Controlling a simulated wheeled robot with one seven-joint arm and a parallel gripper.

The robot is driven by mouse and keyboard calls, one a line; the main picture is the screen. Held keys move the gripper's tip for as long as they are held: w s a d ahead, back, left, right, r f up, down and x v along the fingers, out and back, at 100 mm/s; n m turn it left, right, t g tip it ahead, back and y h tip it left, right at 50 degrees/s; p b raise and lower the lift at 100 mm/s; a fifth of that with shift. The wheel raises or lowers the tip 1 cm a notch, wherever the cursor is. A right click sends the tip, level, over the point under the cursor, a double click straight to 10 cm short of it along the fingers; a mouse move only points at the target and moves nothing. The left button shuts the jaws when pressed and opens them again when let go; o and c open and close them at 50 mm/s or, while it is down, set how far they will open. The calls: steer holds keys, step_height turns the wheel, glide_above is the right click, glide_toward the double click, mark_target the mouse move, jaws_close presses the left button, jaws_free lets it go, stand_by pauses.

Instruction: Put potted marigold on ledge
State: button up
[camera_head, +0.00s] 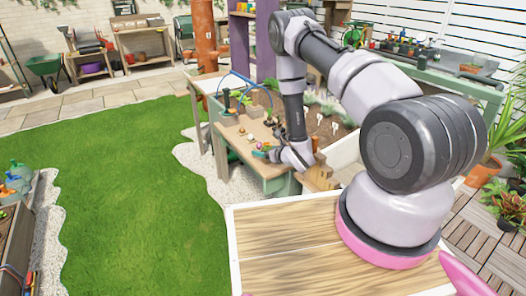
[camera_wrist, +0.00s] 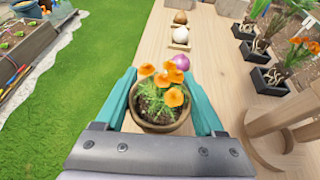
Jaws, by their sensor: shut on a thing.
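The potted marigold (camera_wrist: 152,128) has orange flowers, green leaves and a round brown pot. In the wrist view it is between the two teal fingers of my gripper (camera_wrist: 160,76), which are shut on the pot. The pot is upright over a wooden tabletop (camera_wrist: 120,52); I cannot tell whether it touches the wood. In the head view my gripper (camera_head: 262,152) is low over the wooden table (camera_head: 262,168), and the marigold is too small to make out clearly. I cannot tell which surface is the ledge.
Beyond the pot lie a purple bulb (camera_wrist: 181,61), a white bulb (camera_wrist: 180,35) and a brown one (camera_wrist: 180,17) in a row. Black planters (camera_wrist: 268,80) line the right side. A round wooden piece (camera_wrist: 270,140) stands close at right. Grass (camera_wrist: 75,80) is left of the table.

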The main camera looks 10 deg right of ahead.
steer(key=shift+f, duration=0.1)
steer(key=o, duration=1.4)
steer(key=shift+r, duration=0.2)
steer(key=v, duration=1.2)
steer(key=shift+s, duration=0.1)
